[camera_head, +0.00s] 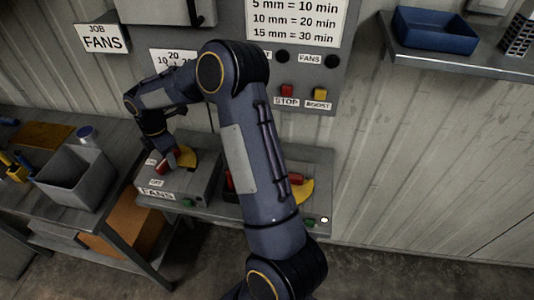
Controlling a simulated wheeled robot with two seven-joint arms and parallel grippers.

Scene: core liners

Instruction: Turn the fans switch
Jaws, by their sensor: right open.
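The fans switch (163,168) has a red handle and sits on a grey box in the lower left middle. A yellow piece (187,157) is beside it, and a FANS label (157,194) is on the box's front edge. My right arm reaches up from the bottom and bends over to the left. My right gripper (164,147) is open, just above the red handle; whether it touches the handle is unclear. My left gripper is not in view.
A second grey box (316,165) with a red and yellow switch is partly hidden behind my right arm. The wall panel has STOP (287,90) and BOOST (320,93) buttons. A bench with a grey bin (75,180) is at left. A blue tray (436,30) is on the upper-right shelf.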

